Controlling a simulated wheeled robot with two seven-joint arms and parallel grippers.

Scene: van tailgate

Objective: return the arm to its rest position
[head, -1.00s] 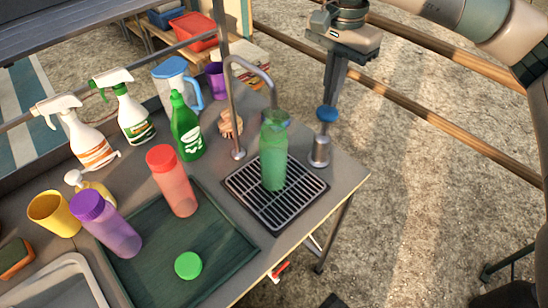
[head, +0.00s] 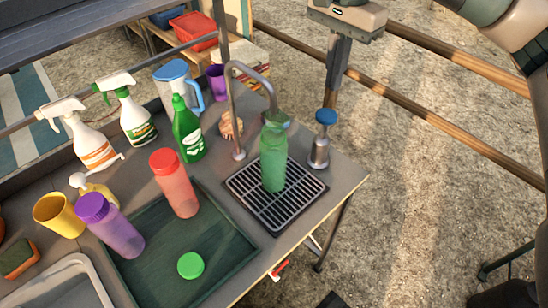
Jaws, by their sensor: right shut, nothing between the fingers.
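My right gripper (head: 337,62) is at the top of the head view, above and behind the blue-topped metal dispenser (head: 319,140). Its fingers point down, are shut and hold nothing. My right arm (head: 505,28) comes in from the upper right corner. A green bottle without a cap (head: 273,160) stands upright on the black drain grate (head: 299,202), under the curved metal tap (head: 234,110). My left gripper is out of the picture.
A green tray (head: 222,262) holds a green lid (head: 190,265), a red bottle (head: 175,185) and a purple bottle (head: 110,226). Spray bottles (head: 80,135) and a green squeeze bottle (head: 186,130) stand behind. Open ground lies right of the counter.

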